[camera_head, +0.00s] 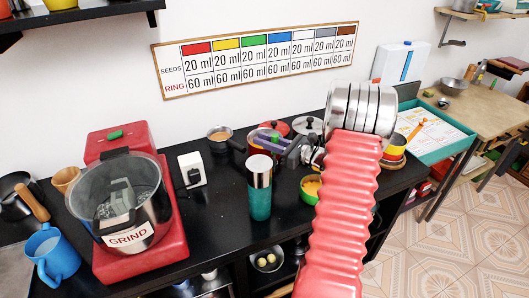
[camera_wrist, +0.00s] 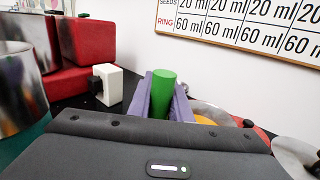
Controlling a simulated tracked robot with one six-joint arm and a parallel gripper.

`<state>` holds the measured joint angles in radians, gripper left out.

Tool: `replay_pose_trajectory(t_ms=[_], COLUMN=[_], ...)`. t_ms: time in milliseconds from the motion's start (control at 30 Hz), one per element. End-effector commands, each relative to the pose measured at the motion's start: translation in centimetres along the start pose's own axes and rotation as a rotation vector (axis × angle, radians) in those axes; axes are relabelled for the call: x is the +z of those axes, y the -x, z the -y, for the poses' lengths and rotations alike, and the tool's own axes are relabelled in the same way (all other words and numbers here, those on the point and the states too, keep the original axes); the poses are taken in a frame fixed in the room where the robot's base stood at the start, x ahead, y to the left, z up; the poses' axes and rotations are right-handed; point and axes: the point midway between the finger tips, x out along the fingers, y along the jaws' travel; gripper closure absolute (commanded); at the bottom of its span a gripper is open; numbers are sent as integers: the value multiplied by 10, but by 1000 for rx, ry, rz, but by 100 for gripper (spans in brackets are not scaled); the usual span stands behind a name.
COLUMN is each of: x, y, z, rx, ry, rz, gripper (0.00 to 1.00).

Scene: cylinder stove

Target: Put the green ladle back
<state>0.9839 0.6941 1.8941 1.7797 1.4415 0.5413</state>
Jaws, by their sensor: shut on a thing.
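My gripper (camera_wrist: 163,85) is shut on an upright green cylinder, which looks like the handle of the green ladle (camera_wrist: 163,95). The purple fingers press on it from both sides in the wrist view. The ladle's lower part is hidden behind my gripper's dark body. In the head view my gripper (camera_head: 268,138) is above the black counter, behind the teal cylinder. The ladle cannot be made out there.
A teal cylinder with a silver top (camera_head: 260,187) stands in front of my gripper. A white box (camera_head: 192,169), a small pan (camera_head: 220,133) and a red grinder (camera_head: 112,258) are to the left. A green bowl (camera_head: 311,188) is at right. Seed chart (camera_head: 257,62) hangs behind.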

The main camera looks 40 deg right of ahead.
Motion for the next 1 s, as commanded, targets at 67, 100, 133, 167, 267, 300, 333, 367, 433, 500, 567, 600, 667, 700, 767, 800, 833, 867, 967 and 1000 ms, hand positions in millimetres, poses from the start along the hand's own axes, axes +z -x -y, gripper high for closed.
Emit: replay_pose_trajectory(t_ms=[67,100,133,167,267,300,333,367,433,500,567,600,667,700,767,800,833,867,967,1000], x=[-4,-4,-4,-4,-4,-4,-4,-5,-8,-15,-22,-27,-34,-38,-41,-42,-42,-42,-42,-42], y=[0,0,0,0,0,0,0,0,0,0,-1,-1,-1,-1,-1,-1,-1,-1,-1,-1], z=[0,0,0,0,0,0,0,0,0,0,-1,0,-1,-1,-1,-1,-1,-1,-1,-1], rx=[1,1,1,1,1,1,1,1,1,1,2,2,2,2,2,2,2,2,2,2], ry=[1,2,2,2,2,2,2,2,1,-1,-2,-1,-1,-1,0,1,1,1,2,2], rz=[1,1,1,1,1,1,1,1,1,0,0,1,1,1,1,1,1,1,1,1], gripper=[100,100,100,100,100,100,100,100,100,100,100,100,100,100,100,100,100,100,100,100])
